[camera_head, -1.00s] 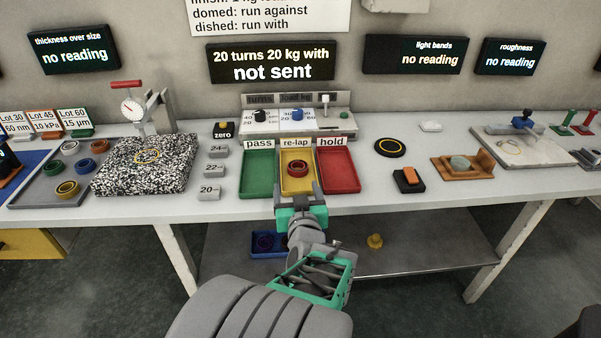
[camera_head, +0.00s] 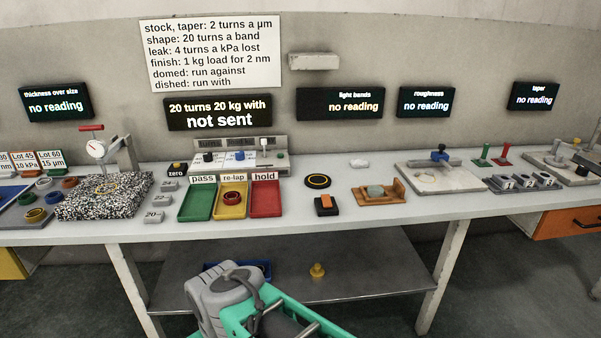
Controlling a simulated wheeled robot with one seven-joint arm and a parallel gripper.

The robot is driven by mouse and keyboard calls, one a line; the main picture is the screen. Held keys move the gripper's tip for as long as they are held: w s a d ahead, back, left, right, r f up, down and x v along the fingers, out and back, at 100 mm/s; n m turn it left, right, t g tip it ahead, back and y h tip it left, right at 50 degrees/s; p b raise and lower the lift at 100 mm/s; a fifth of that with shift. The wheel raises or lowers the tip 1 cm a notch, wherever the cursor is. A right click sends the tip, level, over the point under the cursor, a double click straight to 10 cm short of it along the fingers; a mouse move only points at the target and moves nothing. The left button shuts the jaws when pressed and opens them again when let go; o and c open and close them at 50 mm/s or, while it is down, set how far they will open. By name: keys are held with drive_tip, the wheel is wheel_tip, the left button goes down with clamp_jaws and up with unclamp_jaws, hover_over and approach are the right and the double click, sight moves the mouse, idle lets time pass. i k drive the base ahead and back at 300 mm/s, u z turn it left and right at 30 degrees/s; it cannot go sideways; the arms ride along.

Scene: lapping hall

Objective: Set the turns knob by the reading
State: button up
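The turns knob (camera_head: 208,156) is a small dark knob at the left of the control panel (camera_head: 284,167), on a pale dial whose marks are too small to read. A blue load knob (camera_head: 239,155) sits beside it, then a white-topped lever (camera_head: 264,143) and a green button (camera_head: 280,156). The order display (camera_head: 219,113) above reads "20 turns 20 kg with, not sent". The wall chart (camera_head: 224,54) lists stock/taper 2 turns a µm, shape 20 turns a band, leak 4 turns a kPa lost.
The thickness (camera_head: 56,103), light bands (camera_head: 340,104), roughness (camera_head: 425,102) and taper (camera_head: 534,97) displays read "no reading". A red-brown ring (camera_head: 232,197) lies in the yellow re-lap tray (camera_head: 229,213), between the green pass tray (camera_head: 196,203) and red hold tray (camera_head: 266,200).

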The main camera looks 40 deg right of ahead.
sight(208, 157)
drive_tip(key=z, duration=0.3)
drive_tip(key=k, duration=0.6)
drive_tip(key=u, duration=0.45)
drive_tip(key=i, duration=1.45)
drive_tip(key=z, duration=1.05)
drive_tip(key=i, duration=0.3)
drive_tip(key=z, duration=0.25)
